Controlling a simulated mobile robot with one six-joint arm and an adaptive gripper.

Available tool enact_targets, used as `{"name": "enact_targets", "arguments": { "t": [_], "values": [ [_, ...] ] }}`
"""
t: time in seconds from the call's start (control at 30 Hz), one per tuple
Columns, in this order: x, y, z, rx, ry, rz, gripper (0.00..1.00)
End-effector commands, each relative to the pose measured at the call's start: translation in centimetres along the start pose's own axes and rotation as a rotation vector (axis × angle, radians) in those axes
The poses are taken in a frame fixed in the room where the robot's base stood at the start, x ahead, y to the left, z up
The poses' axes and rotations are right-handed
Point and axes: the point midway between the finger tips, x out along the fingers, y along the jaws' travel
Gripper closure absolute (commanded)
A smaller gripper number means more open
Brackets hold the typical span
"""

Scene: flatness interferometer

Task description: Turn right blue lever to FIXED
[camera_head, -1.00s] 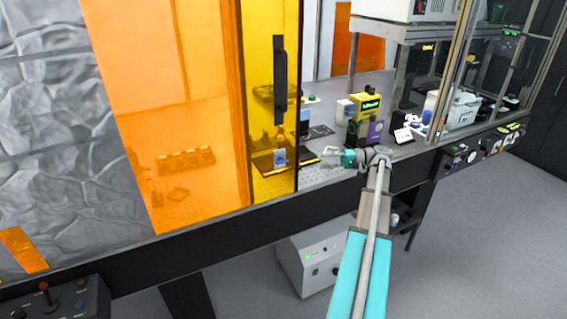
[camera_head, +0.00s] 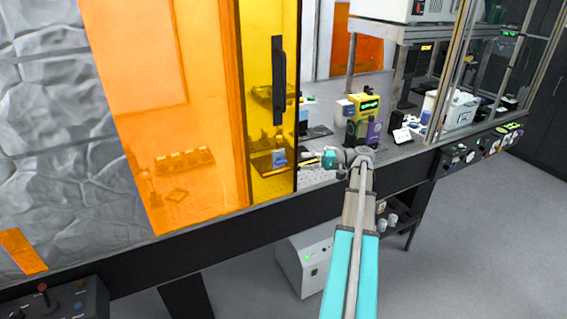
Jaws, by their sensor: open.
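My gripper (camera_head: 313,159) is open and small in the view. It reaches over the bench through the gap just right of the yellow panel. A small blue item (camera_head: 279,158) shows through the yellow panel, a little left of the fingertips. They look apart, but the depth between them is hard to judge. I cannot tell whether this blue item is the right blue lever, and no FIXED marking is readable.
Orange and yellow panels (camera_head: 185,110) with a dark vertical handle (camera_head: 279,80) stand left of my gripper. A yellow device (camera_head: 366,107) with a green display stands behind my wrist.

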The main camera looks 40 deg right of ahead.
Motion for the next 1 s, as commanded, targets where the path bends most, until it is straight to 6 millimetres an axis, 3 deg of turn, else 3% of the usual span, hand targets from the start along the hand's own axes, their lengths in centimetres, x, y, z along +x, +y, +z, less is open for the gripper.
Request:
{"name": "enact_targets", "arguments": {
  "t": [0.2,0.5,1.0],
  "values": [
    [3.5,0.0,0.1,0.0,-0.001,0.0,0.53],
    [6.8,0.0,0.1,0.0,0.0,0.0,0.53],
    [7.6,0.0,0.0,0.0,0.002,0.0,0.53]
  ]
}}
